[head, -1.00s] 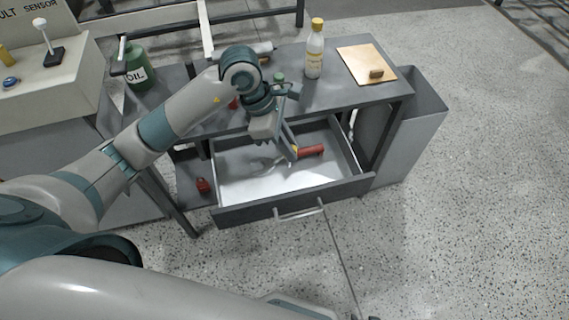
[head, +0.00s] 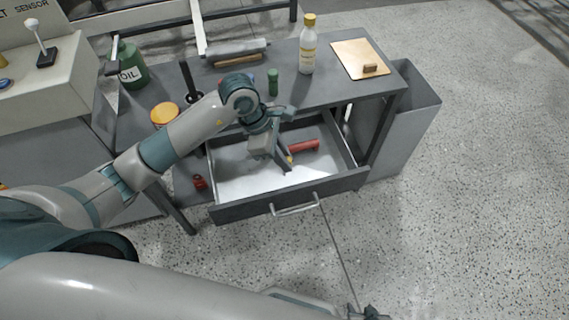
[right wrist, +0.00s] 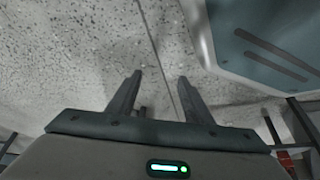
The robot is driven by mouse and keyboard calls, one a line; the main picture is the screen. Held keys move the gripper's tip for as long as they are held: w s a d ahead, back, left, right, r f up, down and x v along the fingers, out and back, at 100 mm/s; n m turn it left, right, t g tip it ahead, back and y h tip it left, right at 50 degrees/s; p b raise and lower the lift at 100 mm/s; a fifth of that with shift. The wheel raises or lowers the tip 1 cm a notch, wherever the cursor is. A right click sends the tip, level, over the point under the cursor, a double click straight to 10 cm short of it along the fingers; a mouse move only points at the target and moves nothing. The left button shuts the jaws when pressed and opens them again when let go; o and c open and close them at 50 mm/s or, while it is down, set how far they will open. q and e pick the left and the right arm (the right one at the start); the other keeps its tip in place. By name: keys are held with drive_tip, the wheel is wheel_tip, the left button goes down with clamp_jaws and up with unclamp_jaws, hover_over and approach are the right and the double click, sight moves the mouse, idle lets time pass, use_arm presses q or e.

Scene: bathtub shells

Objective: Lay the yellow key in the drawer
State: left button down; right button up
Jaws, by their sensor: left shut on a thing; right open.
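The drawer (head: 240,210) under the workbench is pulled out, with a pale inner floor. My left gripper (head: 287,163) points down inside the drawer's outline, near its middle. It is shut on the yellow key (head: 290,160), of which only a small yellow bit shows between the fingers. I cannot tell whether the key touches the drawer floor. My right gripper (right wrist: 158,95) is open and empty in the right wrist view, above bare floor.
A red-handled tool (head: 305,146) lies in the drawer, just right of my left gripper. A white-labelled bottle (head: 307,52), a green cylinder (head: 273,82) and a wooden board (head: 360,60) are on the bench. A grey bin (head: 405,125) stands right of the drawer.

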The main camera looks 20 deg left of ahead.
use_arm(q)
drive_tip(key=shift+f, duration=1.6)
use_arm(e)
drive_tip(key=shift+w+a+r, duration=0.1)
drive_tip(key=shift+w, duration=0.3)
use_arm(q)
drive_tip(key=shift+f, duration=0.1)
